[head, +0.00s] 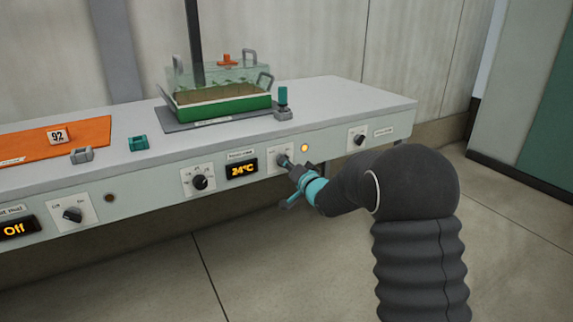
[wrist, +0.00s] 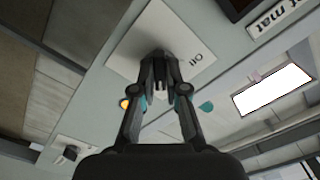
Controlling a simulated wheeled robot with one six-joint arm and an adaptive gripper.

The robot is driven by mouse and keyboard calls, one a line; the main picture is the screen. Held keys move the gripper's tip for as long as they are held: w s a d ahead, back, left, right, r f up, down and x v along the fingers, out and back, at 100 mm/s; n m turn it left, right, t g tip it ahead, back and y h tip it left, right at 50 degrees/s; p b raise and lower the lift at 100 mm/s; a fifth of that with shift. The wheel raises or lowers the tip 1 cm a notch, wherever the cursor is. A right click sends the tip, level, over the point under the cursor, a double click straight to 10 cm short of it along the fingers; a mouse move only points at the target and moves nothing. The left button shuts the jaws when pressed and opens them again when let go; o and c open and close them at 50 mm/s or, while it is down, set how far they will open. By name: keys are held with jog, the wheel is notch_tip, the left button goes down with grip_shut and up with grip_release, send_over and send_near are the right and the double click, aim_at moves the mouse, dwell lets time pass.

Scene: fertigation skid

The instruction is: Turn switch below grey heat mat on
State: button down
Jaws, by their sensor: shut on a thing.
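The grey heat mat (head: 185,122) lies on the bench top with a green tray (head: 225,108) on it. Below it, the front panel has a switch plate (head: 273,155) between the 24°C display (head: 242,169) and a lit amber lamp (head: 304,147). My gripper (head: 288,166) is at this plate, its fingers shut on the dark switch knob. In the wrist view my gripper (wrist: 160,78) is closed on the knob, which is mostly hidden by the fingers. The lamp (wrist: 125,104) also glows amber there.
A dark dial (head: 200,182) is left of the display, and another switch (head: 359,139) is to the right. At far left are an orange mat (head: 90,135), an "Off" display (head: 14,230) and its switch (head: 72,214). Small clips and a teal-topped fitting (head: 283,100) stand on the bench.

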jog(key=c, duration=1.2)
grip_release()
jog(key=v, duration=1.2)
